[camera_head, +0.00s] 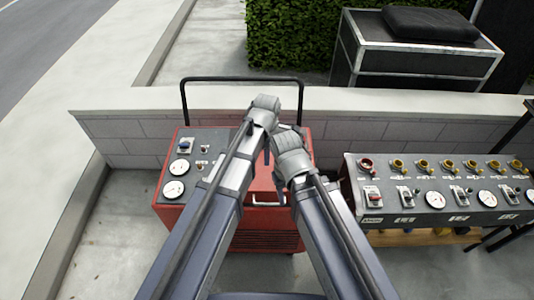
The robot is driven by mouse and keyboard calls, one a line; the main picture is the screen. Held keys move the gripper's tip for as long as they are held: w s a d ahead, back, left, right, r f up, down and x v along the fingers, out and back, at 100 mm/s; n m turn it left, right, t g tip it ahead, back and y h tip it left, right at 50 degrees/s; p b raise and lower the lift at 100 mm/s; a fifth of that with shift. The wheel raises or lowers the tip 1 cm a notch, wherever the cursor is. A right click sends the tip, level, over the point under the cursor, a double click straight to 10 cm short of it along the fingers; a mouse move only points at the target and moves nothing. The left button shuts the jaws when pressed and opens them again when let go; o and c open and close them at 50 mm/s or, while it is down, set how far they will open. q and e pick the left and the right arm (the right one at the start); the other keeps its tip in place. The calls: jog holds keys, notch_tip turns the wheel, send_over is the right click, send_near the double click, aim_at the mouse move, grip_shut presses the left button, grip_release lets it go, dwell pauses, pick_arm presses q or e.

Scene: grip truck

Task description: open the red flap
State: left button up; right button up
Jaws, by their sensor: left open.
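A red cart (268,240) stands in front of me with a dark gauge panel on its left. A red sloped panel, likely the red flap (262,183), shows between my forearms, partly hidden by them. A pale handle (268,203) is at its lower edge; I cannot tell whether the flap is raised. My left gripper (267,152) is over the upper part of the cart, beside the right wrist. It is open, mostly hidden, and no held thing shows. My right wrist is over the cart's right side; its gripper's fingers are hidden behind it.
A black push bar (242,79) rises behind the cart, before a low block wall (390,130). A second bench (440,195) with valves and gauges stands close on the right. Paved ground (110,235) is clear at left. My two wrists are very close together.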

notch_tip(320, 180, up, 7)
jog(key=p, duration=0.7)
jog(key=shift+r, duration=0.2)
